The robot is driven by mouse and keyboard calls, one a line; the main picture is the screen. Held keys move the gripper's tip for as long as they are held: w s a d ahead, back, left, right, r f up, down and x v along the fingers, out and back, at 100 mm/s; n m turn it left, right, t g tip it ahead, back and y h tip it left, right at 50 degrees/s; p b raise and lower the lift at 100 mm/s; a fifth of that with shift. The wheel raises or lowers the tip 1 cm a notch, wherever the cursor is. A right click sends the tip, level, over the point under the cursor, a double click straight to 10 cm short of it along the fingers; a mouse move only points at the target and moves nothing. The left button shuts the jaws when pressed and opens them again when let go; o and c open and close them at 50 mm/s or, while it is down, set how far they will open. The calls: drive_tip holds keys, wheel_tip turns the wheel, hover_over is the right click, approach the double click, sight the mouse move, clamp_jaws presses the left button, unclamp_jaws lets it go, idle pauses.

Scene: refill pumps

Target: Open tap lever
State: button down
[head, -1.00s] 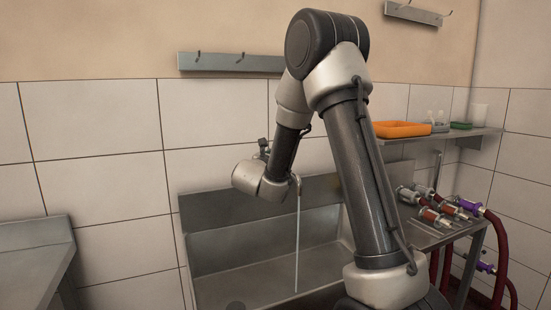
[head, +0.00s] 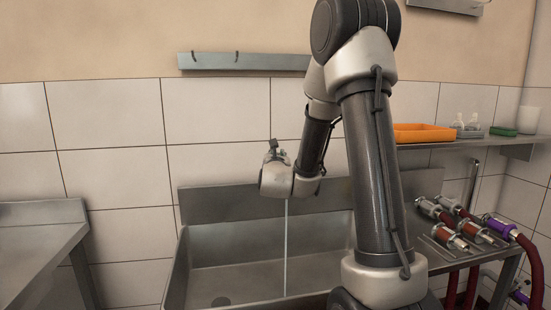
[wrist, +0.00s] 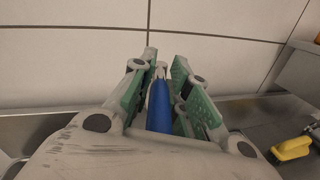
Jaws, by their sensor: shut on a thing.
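In the wrist view, my gripper (wrist: 158,80) has its green-padded fingers on both sides of a blue tap lever (wrist: 160,105) and is shut on it. The lever points away toward the tiled wall. In the head view, a thin stream of water (head: 286,245) falls into the steel sink (head: 215,278) just below my wrist. The tap body, the lever and my fingertips are hidden behind my wrist in that view.
A side table at the right holds several hose couplings (head: 447,235) with dark red hoses. A wall shelf above has an orange tray (head: 424,133). A steel counter (head: 40,212) stands at the left. A yellow object (wrist: 292,149) shows in the wrist view.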

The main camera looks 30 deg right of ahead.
drive_tip(key=shift+w+d+r, duration=0.1)
drive_tip(key=shift+r, duration=0.25)
drive_tip(key=c, duration=1.3)
unclamp_jaws()
drive_tip(key=shift+f, duration=0.1)
wheel_tip(320, 180, up, 10)
